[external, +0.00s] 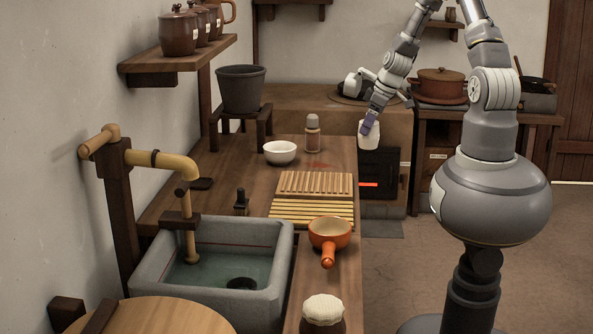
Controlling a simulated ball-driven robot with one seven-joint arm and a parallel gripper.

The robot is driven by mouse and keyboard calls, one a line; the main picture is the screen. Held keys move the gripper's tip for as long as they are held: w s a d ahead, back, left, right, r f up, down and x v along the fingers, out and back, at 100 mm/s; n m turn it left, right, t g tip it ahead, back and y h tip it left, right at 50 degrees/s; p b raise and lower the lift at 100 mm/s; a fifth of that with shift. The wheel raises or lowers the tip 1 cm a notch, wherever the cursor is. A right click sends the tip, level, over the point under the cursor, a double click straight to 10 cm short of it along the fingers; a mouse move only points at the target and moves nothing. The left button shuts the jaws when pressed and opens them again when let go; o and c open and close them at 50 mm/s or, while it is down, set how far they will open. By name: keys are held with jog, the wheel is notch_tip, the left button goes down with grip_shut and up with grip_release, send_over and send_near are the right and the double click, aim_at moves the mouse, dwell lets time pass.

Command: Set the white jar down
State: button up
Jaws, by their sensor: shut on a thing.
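My gripper (369,126) is at the right edge of the wooden counter (225,155), pointing down. It is shut on the white jar (369,138), whose pale body shows just below and beside the purple-grey fingers. The jar appears to be in the air, in front of the dark stove opening. The fingers hide part of the jar. From this one view I cannot tell its exact height or how far it is from the counter edge.
A stone sink (150,280) lies at the front left. Bare counter shows around the bottle and bowl.

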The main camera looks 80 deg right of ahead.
aim_at(365, 137)
jog(key=f, duration=0.4)
jog(key=shift+w+f, duration=0.25)
jog(key=shift+f, duration=0.1)
jog(key=shift+w+d+f, duration=0.15)
jog(key=shift+w+d, duration=0.05)
jog(key=shift+w+d+f+b, duration=0.45)
jog(key=shift+w+d+f, duration=0.4)
jog(key=shift+w+d, duration=0.95)
jog(key=shift+w+d+f+b, duration=0.5)
jog(key=shift+w+d+f, duration=0.3)
jog(key=shift+w+d, duration=1)
jog(key=shift+w+d+f+b, duration=0.45)
jog(key=shift+w+d+f, duration=0.4)
jog(key=shift+w+d, duration=0.95)
jog(key=shift+w+a+f, duration=0.15)
jog(key=shift+w+a, duration=0.2)
jog(key=shift+a, duration=0.05)
jog(key=o, duration=1.3)
